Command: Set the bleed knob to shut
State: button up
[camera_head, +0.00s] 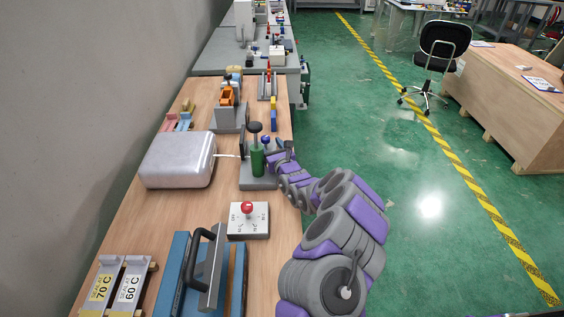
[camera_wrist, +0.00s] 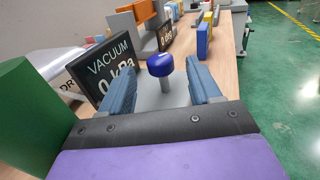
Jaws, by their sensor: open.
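A blue round knob (camera_wrist: 160,64) on a grey stem stands upright in the wrist view, likely the bleed knob. In the head view the blue knob (camera_head: 266,140) is beside a green cylinder with a dark top (camera_head: 257,161), on a grey base (camera_head: 257,184). My gripper (camera_wrist: 170,62) is open, with one blue-grey finger on each side of the knob. I cannot tell whether either finger touches it. In the head view my gripper (camera_head: 281,150) reaches in from the right, partly hidden by my arm. No shut marking is readable on this knob.
A black panel reading "VACUUM 0 kPa" (camera_wrist: 117,72) stands left of the knob, close to my left finger. A white box (camera_head: 178,160) lies left of the base. A red-knobbed dial plate (camera_head: 262,228) and a blue press with a black handle (camera_head: 173,277) are nearer.

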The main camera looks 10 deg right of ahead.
jog(key=shift+s+d+p, duration=0.3)
jog(key=shift+s+p, duration=0.3)
jog(key=shift+s, duration=1.1)
jog(key=shift+s+d+p, duration=0.35)
jog(key=shift+s+p, duration=0.2)
jog(key=shift+s, duration=1.2)
jog(key=shift+s+d+p, duration=0.3)
jog(key=shift+s+p, duration=0.3)
jog(key=shift+s, duration=1.1)
jog(key=w+d+r+n+y, duration=0.1)
jog(key=w+d+n+y, duration=0.15)
jog(key=d, duration=0.65)
jog(key=w+d+r+n+y, duration=0.1)
jog(key=w+d+n+y, duration=0.2)
jog(key=d, duration=0.5)
jog(key=n+g+y+b, duration=0.1)
jog(key=n+g+y, duration=0.3)
jog(key=g+y, duration=0.35)
send_near(265, 137)
jog(key=shift+g+h, duration=0.45)
jog(key=shift+h, duration=0.05)
jog(key=b+x, duration=0.3)
jog(key=x, duration=0.7)
jog(key=shift+w+r+b, duration=0.1)
jog(key=shift+r+b, duration=0.1)
jog(key=shift+b, duration=0.15)
jog(key=shift+x, duration=0.8)
jog(key=shift+r, duration=0.2)
